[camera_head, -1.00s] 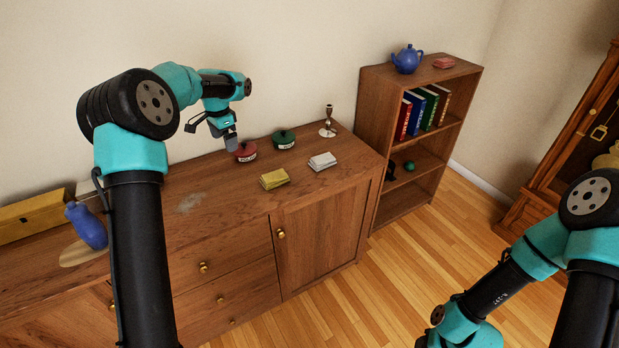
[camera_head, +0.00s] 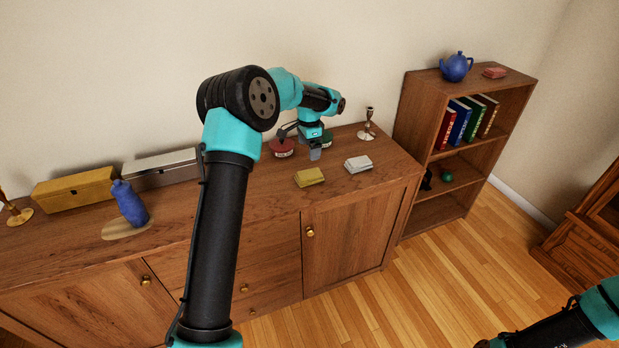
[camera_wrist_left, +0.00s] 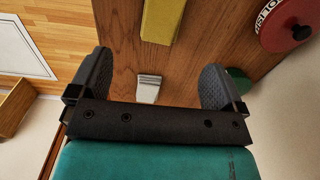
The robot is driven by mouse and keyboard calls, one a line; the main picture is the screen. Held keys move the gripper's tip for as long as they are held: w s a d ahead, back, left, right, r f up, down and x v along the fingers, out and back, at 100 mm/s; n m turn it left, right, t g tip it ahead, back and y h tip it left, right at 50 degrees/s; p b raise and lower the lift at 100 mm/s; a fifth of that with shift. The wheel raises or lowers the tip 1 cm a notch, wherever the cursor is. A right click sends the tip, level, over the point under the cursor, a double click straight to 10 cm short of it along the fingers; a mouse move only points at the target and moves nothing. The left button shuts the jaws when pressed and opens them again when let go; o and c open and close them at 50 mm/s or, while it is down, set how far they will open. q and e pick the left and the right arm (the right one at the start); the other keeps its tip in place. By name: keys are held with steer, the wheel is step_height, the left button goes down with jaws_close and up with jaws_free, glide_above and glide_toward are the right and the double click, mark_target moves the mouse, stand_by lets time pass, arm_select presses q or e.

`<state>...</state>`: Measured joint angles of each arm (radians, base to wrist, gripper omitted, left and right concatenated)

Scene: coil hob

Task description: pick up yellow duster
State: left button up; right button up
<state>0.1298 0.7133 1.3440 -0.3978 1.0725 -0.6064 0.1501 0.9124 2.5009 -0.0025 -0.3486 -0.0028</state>
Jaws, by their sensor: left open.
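The yellow duster (camera_head: 309,177) is a folded cloth lying on top of the wooden sideboard. It also shows at the top edge of the left wrist view (camera_wrist_left: 163,20), partly cut off. My left gripper (camera_head: 315,153) is above the sideboard, just behind the yellow duster in the head view. In the left wrist view its two fingers (camera_wrist_left: 155,88) are spread wide with nothing held between them. The yellow duster lies beyond the fingertips, apart from them. My right gripper is out of view; only part of that arm shows at lower right.
A white folded cloth (camera_head: 358,164) lies right of the yellow duster. A red tin (camera_head: 282,147) and a green tin (camera_head: 327,138) stand behind, close to my gripper. A candlestick (camera_head: 367,124) stands at the back. A blue bottle (camera_head: 129,203) is at left.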

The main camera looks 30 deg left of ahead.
mark_target(309, 174)
arm_select(q)
step_height(309, 174, down, 8)
steer(key=shift+f, duration=0.1)
stand_by(0.4)
steer(key=shift+w+a+f, duration=0.1)
steer(key=shift+w+f, duration=0.05)
steer(key=shift+f, duration=1.1)
steer(key=shift+w+a+f, duration=0.1)
steer(key=shift+f, duration=1.15)
steer(key=shift+c, duration=0.4)
steer(key=c, duration=0.9)
